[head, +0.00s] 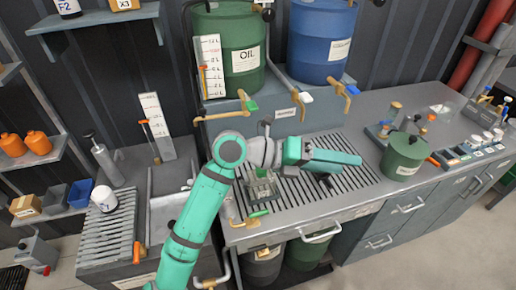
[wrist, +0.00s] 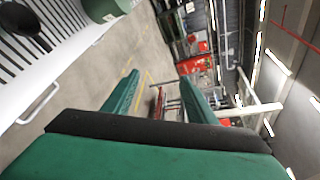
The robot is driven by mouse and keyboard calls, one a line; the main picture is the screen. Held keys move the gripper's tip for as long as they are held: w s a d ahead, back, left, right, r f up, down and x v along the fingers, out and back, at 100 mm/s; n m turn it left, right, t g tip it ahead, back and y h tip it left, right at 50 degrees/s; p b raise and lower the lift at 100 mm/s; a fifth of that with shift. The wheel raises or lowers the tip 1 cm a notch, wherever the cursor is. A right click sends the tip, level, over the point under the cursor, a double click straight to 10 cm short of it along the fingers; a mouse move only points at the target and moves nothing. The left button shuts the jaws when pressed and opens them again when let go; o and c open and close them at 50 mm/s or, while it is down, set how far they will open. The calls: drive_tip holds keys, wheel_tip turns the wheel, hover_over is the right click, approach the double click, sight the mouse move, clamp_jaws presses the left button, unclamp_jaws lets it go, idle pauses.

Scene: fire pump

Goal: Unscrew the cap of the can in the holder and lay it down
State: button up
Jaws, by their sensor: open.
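My gripper (head: 352,160) is above the slatted drain grate of the bench, pointing right in the head view. In the wrist view its two fingers (wrist: 160,88) stand apart with nothing between them. A small grey-green holder (head: 262,186) stands on the left part of the grate, below and left of my gripper. My arm partly covers it, and I cannot make out a can or its cap there. A round green can (head: 404,154) with a dark knob on top stands on the bench right of my gripper. Part of a green vessel (wrist: 103,8) shows in the wrist view.
The grate (head: 350,184) has free room around my gripper. A green oil drum (head: 228,55) and a blue drum (head: 318,45) with taps stand behind. A sink and draining rack (head: 108,235) are at left. Small parts and cups (head: 480,138) crowd the bench's right side.

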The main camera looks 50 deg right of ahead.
drive_tip(key=w+f+t+y, duration=0.4)
drive_tip(key=w+f+t, duration=0.2)
drive_tip(key=w, duration=0.2)
drive_tip(key=n+t+y, duration=0.2)
drive_tip(key=t+y, duration=0.2)
drive_tip(key=t, duration=0.2)
approach(261, 170)
drive_tip(key=x, duration=0.8)
drive_tip(key=shift+d+f, duration=0.1)
drive_tip(key=shift+d, duration=0.05)
drive_tip(key=c, duration=1.1)
drive_tip(key=shift+o, duration=1.1)
drive_tip(key=shift+c, duration=1)
drive_tip(key=shift+n+t+y, duration=0.5)
drive_tip(key=shift+n, duration=1.7)
